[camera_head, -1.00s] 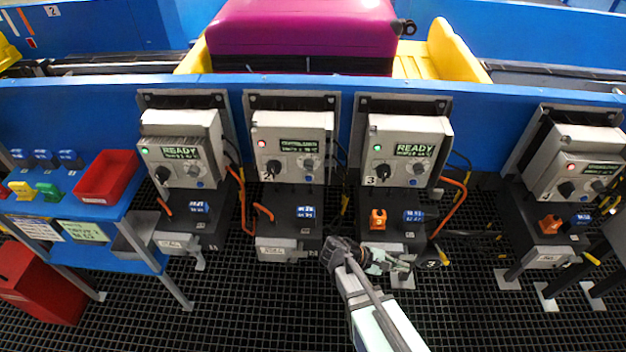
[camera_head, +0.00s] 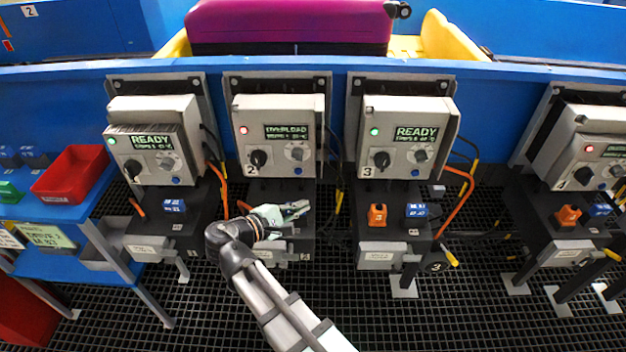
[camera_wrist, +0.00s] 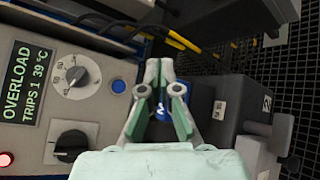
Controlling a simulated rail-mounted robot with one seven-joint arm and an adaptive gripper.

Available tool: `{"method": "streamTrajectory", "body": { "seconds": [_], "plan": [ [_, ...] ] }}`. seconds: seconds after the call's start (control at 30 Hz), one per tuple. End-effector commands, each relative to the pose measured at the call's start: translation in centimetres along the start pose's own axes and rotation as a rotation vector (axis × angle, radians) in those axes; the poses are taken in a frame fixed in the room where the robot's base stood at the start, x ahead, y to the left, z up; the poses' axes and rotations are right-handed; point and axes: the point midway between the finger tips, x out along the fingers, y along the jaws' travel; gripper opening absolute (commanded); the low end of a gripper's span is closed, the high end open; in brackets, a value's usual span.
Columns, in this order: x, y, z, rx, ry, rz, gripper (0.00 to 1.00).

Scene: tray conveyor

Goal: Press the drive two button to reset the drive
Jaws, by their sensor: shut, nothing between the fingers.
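The drive two box (camera_head: 275,140) is grey, with an OVERLOAD display (camera_head: 286,132), a lit red lamp, a black knob and a dial. Its small blue button (camera_head: 298,171) sits below the dial. In the wrist view the box is on the left, turned sideways, and the blue button (camera_wrist: 119,87) shows left of the fingers. My gripper (camera_head: 305,207) is shut and empty in front of the black base below the box, lower than the button and apart from it. In the wrist view my gripper (camera_wrist: 160,66) partly covers a blue block marked 2 (camera_wrist: 174,126).
Drive one (camera_head: 153,140) and drive three (camera_head: 402,138) show READY with green lamps; drive four (camera_head: 587,150) has a red lamp. Orange cables hang beside the boxes. An orange block (camera_head: 377,214) stands on drive three's base. A red bin (camera_head: 70,172) is at left.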

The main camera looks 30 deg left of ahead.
Motion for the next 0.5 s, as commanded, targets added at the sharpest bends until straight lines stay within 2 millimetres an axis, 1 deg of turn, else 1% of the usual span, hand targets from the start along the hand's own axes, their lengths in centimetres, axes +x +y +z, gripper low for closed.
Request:
{"method": "streamTrajectory", "body": {
  "seconds": [0.03, 0.1, 0.2, 0.5],
  "plan": [
    [-0.7, 0.1, -0.5, 0.005, 0.014, 0.013, 0.00],
    [-1.5, 0.5, -0.8, 0.009, 0.027, 0.024, 0.00],
    [-2.0, 0.8, -0.9, 0.012, 0.035, 0.032, 0.00],
    [-2.0, 0.9, -0.9, 0.012, 0.036, 0.033, 0.00]
  ]
}}
